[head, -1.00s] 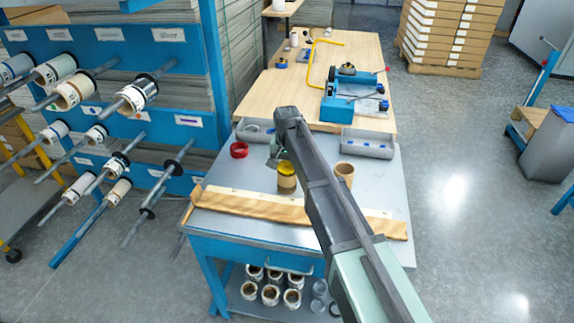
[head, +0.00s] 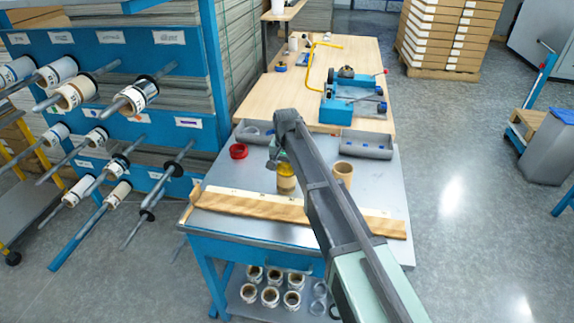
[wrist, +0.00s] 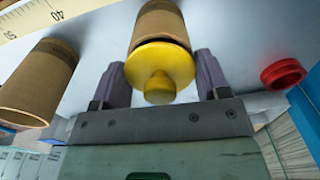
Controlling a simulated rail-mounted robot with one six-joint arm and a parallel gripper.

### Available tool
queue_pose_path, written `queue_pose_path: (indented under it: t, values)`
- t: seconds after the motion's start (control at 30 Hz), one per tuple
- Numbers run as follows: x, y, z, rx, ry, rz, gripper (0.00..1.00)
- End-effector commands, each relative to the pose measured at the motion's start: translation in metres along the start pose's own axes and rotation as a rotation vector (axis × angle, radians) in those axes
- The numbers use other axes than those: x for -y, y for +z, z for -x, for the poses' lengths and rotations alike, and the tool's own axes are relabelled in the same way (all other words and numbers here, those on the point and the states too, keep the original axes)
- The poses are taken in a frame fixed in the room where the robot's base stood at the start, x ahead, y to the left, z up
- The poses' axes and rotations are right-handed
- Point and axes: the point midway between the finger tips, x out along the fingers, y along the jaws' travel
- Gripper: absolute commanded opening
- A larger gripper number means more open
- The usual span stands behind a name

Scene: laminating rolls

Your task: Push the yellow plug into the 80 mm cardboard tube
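The yellow plug (head: 287,163) sits at the top of a brown cardboard tube (head: 286,185) standing on the grey bench. In the wrist view the plug (wrist: 161,62) shows its round flange and knob, with a thin dark line between the flange and the tube (wrist: 160,21). My gripper (wrist: 160,72) is open, its purple-grey fingers on either side of the plug, with a gap visible at the left. In the head view my gripper (head: 277,158) is at the plug and partly covers it. I cannot read a size on the tube.
Another cardboard tube (head: 343,171) stands to the right, also in the wrist view (wrist: 40,82). A red ring-shaped part (head: 238,151) lies left. A wooden strip with a ruler (head: 250,206) runs along the front. Grey trays (head: 367,145) stand behind.

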Motion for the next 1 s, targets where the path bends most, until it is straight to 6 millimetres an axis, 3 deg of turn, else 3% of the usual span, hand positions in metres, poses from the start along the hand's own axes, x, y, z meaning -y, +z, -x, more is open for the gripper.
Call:
queue_pose_path:
  t: [0.03, 0.1, 0.27, 0.33, 0.7, 0.8, 1.0]
  values:
    - [-0.006, 0.012, -0.009, 0.023, 0.012, 0.001, 0.86]
    - [-0.006, 0.012, -0.009, 0.023, 0.012, 0.001, 0.88]
    - [-0.006, 0.012, 0.004, 0.021, 0.011, 0.001, 0.89]
    - [-0.006, 0.012, 0.016, 0.019, 0.01, 0.001, 0.98]
    - [-0.006, 0.011, 0.111, -0.005, -0.003, 0.0, 0.98]
    - [-0.006, 0.011, 0.119, -0.009, -0.005, 0.0, 0.98]
    - [-0.005, 0.01, 0.117, -0.011, -0.006, 0.0, 0.98]
